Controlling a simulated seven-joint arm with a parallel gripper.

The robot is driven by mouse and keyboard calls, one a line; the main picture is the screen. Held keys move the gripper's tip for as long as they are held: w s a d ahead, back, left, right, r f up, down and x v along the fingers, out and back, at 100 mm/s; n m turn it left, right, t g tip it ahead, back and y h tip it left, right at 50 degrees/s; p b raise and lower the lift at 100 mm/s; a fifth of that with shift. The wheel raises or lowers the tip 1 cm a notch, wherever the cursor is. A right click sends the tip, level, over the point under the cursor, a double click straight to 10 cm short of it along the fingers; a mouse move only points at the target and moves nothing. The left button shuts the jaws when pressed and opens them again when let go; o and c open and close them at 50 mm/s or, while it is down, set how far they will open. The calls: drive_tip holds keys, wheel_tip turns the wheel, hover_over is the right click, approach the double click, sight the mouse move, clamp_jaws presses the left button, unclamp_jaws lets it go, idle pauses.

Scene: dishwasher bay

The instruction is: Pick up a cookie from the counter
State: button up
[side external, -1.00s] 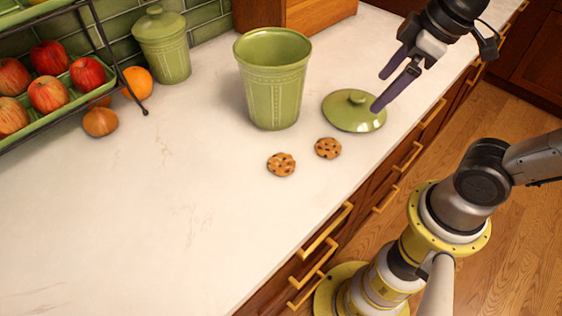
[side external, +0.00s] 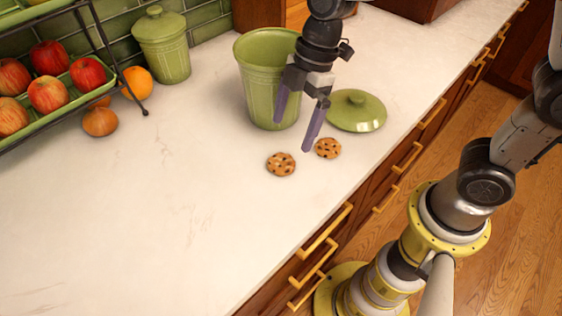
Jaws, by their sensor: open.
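Two chocolate chip cookies lie flat on the white counter (side external: 180,230). The left cookie (side external: 281,164) is fully in view. The right cookie (side external: 328,148) lies a little farther back, close to one purple fingertip in the picture. My gripper (side external: 293,138) points down with its purple fingers apart and nothing between them. It appears above the cookies and in front of the green jar; its exact height is hard to tell.
The open green jar (side external: 258,90) stands just behind my gripper. Its green lid (side external: 357,112) lies to the right. A lidded canister (side external: 163,45), an orange (side external: 138,83), an onion (side external: 100,121) and a rack of apples (side external: 48,94) are at left. The front left counter is clear.

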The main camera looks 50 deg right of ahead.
sight(283, 161)
drive_tip(key=x, duration=0.7)
drive_tip(key=shift+s+a+f, duration=0.1)
drive_tip(key=shift+s, duration=0.1)
drive_tip(key=c, duration=0.7)
